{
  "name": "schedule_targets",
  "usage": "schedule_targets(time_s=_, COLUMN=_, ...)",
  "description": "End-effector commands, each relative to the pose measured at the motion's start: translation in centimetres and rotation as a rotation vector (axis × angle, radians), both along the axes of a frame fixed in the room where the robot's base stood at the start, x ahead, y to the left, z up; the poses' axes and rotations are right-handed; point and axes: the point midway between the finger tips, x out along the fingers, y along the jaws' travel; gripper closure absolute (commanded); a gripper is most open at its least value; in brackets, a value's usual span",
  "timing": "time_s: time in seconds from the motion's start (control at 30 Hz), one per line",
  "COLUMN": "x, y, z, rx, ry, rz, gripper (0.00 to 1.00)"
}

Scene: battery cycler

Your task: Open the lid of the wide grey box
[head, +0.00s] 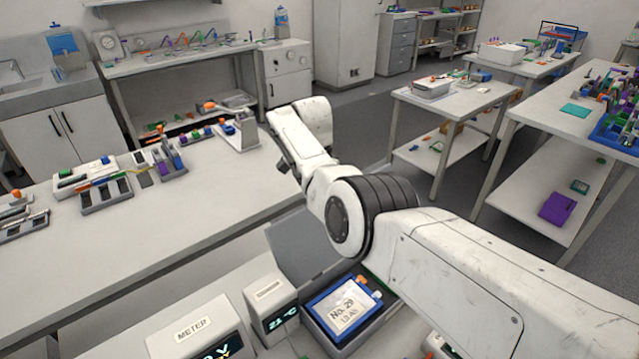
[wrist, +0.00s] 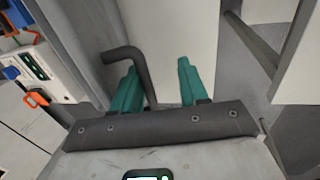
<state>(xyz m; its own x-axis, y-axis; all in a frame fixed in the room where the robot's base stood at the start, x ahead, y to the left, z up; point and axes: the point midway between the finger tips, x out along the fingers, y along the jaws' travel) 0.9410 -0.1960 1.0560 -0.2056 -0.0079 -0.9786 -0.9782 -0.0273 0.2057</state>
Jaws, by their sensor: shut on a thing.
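The wide grey box (head: 317,323) is at the bottom centre of the head view, beneath my arm. Its grey lid (head: 297,244) is raised and stands steeply at the back edge, partly hidden by my arm. A blue pack labelled No. 29 (head: 345,310) lies inside the box. In the wrist view, my gripper (wrist: 157,65) has two teal fingers standing apart. A dark bent handle bar (wrist: 125,53) runs beside the left finger and into the space between them. My gripper is shut on this handle; the exact contact is hard to see. My fingertips cannot be made out in the head view.
A meter (head: 195,335) and a small temperature display box (head: 270,305) stand close left of the grey box. A long bench (head: 225,200) with racks lies behind. Side tables (head: 455,105) stand at right, with open floor between.

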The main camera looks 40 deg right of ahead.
Motion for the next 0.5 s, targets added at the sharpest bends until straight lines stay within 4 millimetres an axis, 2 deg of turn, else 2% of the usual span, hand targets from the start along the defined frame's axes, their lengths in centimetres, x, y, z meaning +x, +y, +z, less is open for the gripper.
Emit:
schedule_targets(time_s=0.03, x=0.32, y=0.63, z=-1.15, rx=0.010, ry=-0.018, rz=0.007, gripper=1.00)
schedule_targets(time_s=0.47, x=0.13, y=0.77, z=-1.38, rx=0.011, ry=-0.009, rz=0.011, gripper=1.00)
schedule_targets(time_s=0.5, x=0.11, y=0.77, z=-1.38, rx=0.011, ry=-0.009, rz=0.011, gripper=0.56)
